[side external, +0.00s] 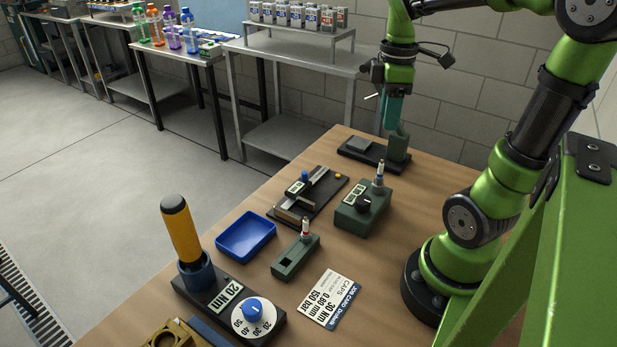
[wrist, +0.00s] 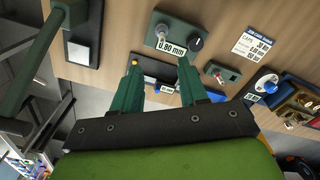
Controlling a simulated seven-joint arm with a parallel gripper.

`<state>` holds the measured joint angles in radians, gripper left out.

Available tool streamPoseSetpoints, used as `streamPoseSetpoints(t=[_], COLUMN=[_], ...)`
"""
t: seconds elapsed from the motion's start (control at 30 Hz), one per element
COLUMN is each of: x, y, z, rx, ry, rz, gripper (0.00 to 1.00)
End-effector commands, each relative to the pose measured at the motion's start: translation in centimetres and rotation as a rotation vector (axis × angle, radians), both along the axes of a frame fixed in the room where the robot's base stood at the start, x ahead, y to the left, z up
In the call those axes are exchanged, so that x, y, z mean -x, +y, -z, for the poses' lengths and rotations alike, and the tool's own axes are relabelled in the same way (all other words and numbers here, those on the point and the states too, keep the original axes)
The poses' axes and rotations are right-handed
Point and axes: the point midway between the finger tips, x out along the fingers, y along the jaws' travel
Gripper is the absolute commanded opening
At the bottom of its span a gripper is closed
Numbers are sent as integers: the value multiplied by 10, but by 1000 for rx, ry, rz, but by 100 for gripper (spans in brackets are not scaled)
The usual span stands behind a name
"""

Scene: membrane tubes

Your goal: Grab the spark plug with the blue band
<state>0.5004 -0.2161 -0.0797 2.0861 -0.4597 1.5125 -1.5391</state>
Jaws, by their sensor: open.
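One spark plug (side external: 380,174) stands upright on a dark green block (side external: 358,220); it has a white top and what looks like a blue band. Another spark plug (side external: 305,229), with a red band, stands upright in a low green holder (side external: 290,262). My gripper (side external: 393,122) is above the back of the table, behind and higher than the first plug, touching neither plug. In the wrist view my gripper (wrist: 159,67) shows two green fingers spread apart with nothing between them. The first plug (wrist: 162,30) shows beyond the fingertips there; its band is too small to read.
A blue tray (side external: 246,235), a torque tool (side external: 181,230) with a yellow handle, a dial base (side external: 252,315) and a printed card (side external: 330,299) lie nearer the front. A black slide fixture (side external: 305,198) and a dark stand (side external: 365,155) sit farther back. Bare wood separates them.

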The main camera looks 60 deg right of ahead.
Motion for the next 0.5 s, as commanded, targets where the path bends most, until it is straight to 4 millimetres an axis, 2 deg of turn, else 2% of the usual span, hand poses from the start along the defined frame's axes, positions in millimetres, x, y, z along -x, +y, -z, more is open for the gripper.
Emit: streamPoseSetpoints(t=[0.1, 0.3, 0.5], x=[1, 1, 0], y=[1, 1, 1], z=[28, 68, 87], rx=[-4, -2, -1], ry=[5, 4, 1], rz=[2, 3, 2], gripper=[43, 43, 43])
